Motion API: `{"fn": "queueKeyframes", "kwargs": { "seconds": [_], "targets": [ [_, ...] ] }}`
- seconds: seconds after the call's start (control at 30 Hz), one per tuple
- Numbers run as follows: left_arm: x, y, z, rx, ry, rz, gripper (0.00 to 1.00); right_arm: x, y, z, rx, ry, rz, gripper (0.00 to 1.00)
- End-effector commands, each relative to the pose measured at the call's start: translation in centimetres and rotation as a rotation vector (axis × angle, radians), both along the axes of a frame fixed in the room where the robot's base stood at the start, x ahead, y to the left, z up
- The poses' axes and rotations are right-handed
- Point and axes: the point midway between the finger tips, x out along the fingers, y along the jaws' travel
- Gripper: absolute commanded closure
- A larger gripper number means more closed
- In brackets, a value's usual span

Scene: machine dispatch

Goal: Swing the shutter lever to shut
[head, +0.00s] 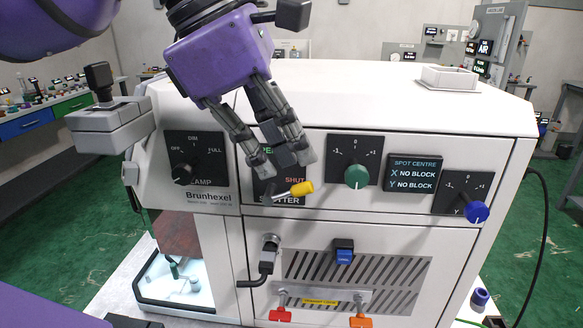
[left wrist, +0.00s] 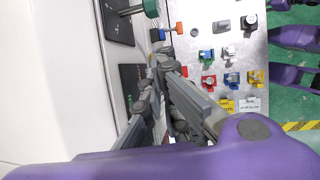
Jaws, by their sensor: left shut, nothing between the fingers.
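The shutter lever (head: 300,188) has a yellow tip on a short metal arm. In the head view it points right and slightly up, just below the red SHUT label. The shutter plate (head: 270,170) is black, with a green label at its top partly hidden by my fingers. My left gripper (head: 283,158) is shut and empty, in front of the plate just above the lever. I cannot tell whether it touches the lever. In the left wrist view my fingers (left wrist: 160,72) show beside the machine's front, and I cannot make out the lever there. My right gripper is not in view.
A black lamp knob (head: 182,174) is left of the shutter plate. A green knob (head: 356,176), a display (head: 411,173) and a blue knob (head: 476,212) are to the right. Below are a black crank handle (head: 262,272) and a blue latch (head: 344,255).

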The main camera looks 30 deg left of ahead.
Motion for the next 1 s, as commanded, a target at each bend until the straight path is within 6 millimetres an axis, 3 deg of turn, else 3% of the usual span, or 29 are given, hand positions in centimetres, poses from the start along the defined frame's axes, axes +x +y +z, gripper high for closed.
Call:
{"fn": "queueKeyframes", "kwargs": {
  "seconds": [0.2,0.77,1.0],
  "targets": [
    [0.8,-0.7,-2.4,0.003,0.003,0.0,1.0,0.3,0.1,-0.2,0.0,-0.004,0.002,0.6],
    [1.0,-0.9,-3.0,-0.001,0.0,-0.001,1.0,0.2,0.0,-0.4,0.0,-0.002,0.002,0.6],
    [1.3,-1.4,-4.3,0.002,0.004,0.002,1.0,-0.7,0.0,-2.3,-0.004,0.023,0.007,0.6]
  ]
}}
